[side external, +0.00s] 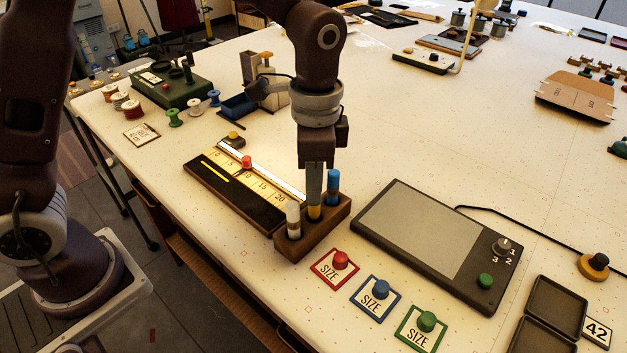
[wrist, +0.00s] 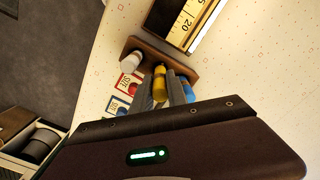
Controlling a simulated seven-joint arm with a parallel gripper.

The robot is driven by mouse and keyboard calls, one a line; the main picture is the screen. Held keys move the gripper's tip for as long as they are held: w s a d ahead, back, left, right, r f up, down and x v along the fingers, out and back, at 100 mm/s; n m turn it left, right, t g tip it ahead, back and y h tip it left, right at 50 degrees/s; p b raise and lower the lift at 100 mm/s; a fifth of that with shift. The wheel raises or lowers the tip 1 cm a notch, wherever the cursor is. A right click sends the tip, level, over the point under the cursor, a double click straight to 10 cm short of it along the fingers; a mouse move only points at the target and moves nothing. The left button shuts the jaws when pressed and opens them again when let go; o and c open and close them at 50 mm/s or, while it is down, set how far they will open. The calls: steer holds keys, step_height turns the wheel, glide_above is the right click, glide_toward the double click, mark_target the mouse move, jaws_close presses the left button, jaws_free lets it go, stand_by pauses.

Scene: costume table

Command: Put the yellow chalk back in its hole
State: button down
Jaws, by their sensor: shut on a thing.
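The yellow chalk (side external: 314,213) is upright between the fingers of my gripper (side external: 314,198), at the middle of the brown wooden holder (side external: 322,231). In the wrist view the yellow chalk (wrist: 159,84) shows between the two fingers (wrist: 160,92), which are shut on it. I cannot tell how deep its lower end sits in the middle hole. A white chalk (side external: 293,220) stands on the left of the holder and a blue chalk (side external: 333,184) on the right. Both also show in the wrist view, white (wrist: 131,61) and blue (wrist: 189,91).
A ruler board (side external: 232,185) with a red knob lies left of the holder. A grey panel (side external: 420,232) with a dial and green button lies to the right. Red, blue and green SIZE cards (side external: 375,298) with knobs lie in front. Thread spools (side external: 174,118) stand farther left.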

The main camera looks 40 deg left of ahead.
steer(key=shift+f, duration=1.3)
stand_by(0.7)
steer(key=c, duration=1.2)
jaws_free()
steer(key=shift+c, duration=0.2)
steer(key=shift+r, duration=3.5)
steer(key=s+a+r+n+t, duration=0.3)
steer(key=s+a+r+n, duration=0.1)
steer(key=s+a+r, duration=0.35)
steer(key=s+a+n+t, duration=0.2)
steer(key=s+n, duration=0.3)
steer(key=s, duration=0.6)
steer(key=shift+s+a+t, duration=0.4)
steer(key=shift+a, duration=0.5)
